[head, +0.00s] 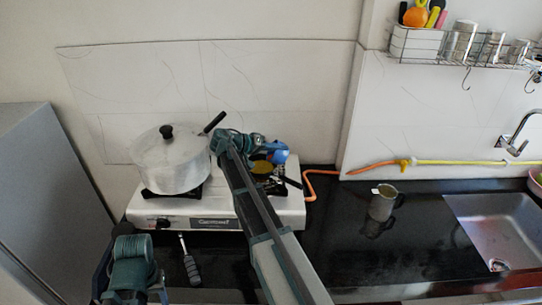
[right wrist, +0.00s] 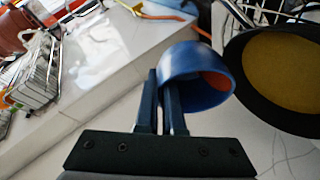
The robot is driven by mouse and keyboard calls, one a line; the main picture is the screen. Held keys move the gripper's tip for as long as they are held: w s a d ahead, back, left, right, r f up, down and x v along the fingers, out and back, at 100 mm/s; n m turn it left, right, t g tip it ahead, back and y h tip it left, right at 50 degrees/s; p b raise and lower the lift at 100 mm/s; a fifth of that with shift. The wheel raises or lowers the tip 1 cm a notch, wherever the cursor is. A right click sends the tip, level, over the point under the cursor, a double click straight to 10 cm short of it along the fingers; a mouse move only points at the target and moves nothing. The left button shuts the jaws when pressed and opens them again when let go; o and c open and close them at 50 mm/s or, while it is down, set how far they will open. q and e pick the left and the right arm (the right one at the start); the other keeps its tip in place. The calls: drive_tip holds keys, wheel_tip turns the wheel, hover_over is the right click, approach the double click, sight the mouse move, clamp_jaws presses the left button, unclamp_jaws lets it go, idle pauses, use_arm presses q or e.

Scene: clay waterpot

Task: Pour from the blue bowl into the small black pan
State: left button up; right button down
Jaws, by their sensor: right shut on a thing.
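The blue bowl (head: 281,152) is at the right side of the stove in the head view. In the right wrist view the bowl (right wrist: 187,68) is pinched at its wall by my right gripper (right wrist: 165,95), with its open side towards the pan and orange showing inside. The small black pan (right wrist: 243,78) with a yellow-brown inside is close beside the bowl. In the head view the pan (head: 261,168) is partly hidden by my right arm and gripper (head: 266,147). I cannot tell whether anything is flowing. Only part of my left arm shows at lower left.
A big silver pot (head: 170,165) stands on the left of the white stove (head: 190,208). A grey-handled tool (head: 191,268) lies on the dark counter in front. A mug (head: 382,203) stands right of the stove, before the sink (head: 495,225). An orange hose (head: 352,170) runs behind.

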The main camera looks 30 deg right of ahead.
drive_tip(key=shift+w+a+f+h+b, duration=0.1)
drive_tip(key=shift+w+a+h+b, duration=0.1)
drive_tip(key=shift+h+b, duration=0.35)
drive_tip(key=shift+b, duration=0.3)
drive_tip(key=shift+a+g, duration=0.1)
drive_tip(key=shift+g, duration=0.2)
drive_tip(key=shift+w+a+n+h+b, duration=0.25)
drive_tip(key=shift+h+b, duration=0.2)
drive_tip(key=shift+b, duration=0.45)
drive_tip(key=shift+s, duration=0.1)
drive_tip(key=shift+r+h+b, duration=0.2)
drive_tip(key=shift+h+b, duration=0.1)
drive_tip(key=shift+a, duration=0.1)
